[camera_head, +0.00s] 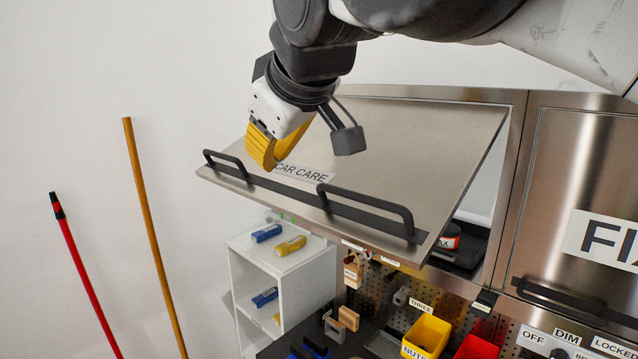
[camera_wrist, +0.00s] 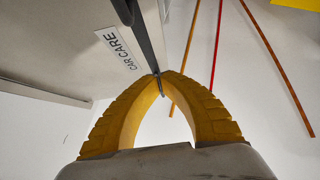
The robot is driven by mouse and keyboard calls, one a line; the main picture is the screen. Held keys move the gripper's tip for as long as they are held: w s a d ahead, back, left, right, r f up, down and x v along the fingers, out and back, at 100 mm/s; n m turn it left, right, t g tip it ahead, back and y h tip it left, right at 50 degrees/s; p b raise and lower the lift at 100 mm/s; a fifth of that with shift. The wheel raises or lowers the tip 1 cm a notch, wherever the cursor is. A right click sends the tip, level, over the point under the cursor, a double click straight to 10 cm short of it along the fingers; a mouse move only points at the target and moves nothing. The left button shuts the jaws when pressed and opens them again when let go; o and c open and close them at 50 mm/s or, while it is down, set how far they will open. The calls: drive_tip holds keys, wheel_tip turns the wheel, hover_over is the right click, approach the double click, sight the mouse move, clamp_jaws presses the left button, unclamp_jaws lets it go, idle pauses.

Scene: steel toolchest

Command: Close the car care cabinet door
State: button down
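The car care cabinet door (camera_head: 400,135) is a steel panel standing open, swung up and outward from its top edge. Its "CAR CARE" label (camera_head: 303,173) also shows in the wrist view (camera_wrist: 118,48). Two black handles sit along its lower edge, a left one (camera_head: 225,160) and a right one (camera_head: 368,205). My gripper (camera_head: 266,165) has yellow fingers and is over the door's outer face by the label, between the handles. In the wrist view its fingertips (camera_wrist: 168,76) come together, with a dark bar passing by them. I cannot tell whether they touch the door.
Below the door are a white shelf (camera_head: 285,262) with blue and yellow items, a pegboard and a yellow bin (camera_head: 427,335). A closed steel door (camera_head: 590,170) is at right. A red pole (camera_head: 85,275) and a wooden pole (camera_head: 153,235) lean on the left wall.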

sight(272, 194)
drive_tip(key=x, duration=0.4)
drive_tip(key=d+f+x, duration=0.1)
drive_tip(key=x, duration=0.1)
drive_tip(key=shift+f, duration=0.1)
drive_tip(key=shift+w+d+f, duration=0.15)
drive_tip(key=shift+d+f, duration=0.2)
drive_tip(key=shift+f, duration=0.2)
drive_tip(key=shift+w+a+f, duration=0.15)
drive_tip(key=shift+w+f, duration=0.05)
drive_tip(key=shift+s, duration=0.1)
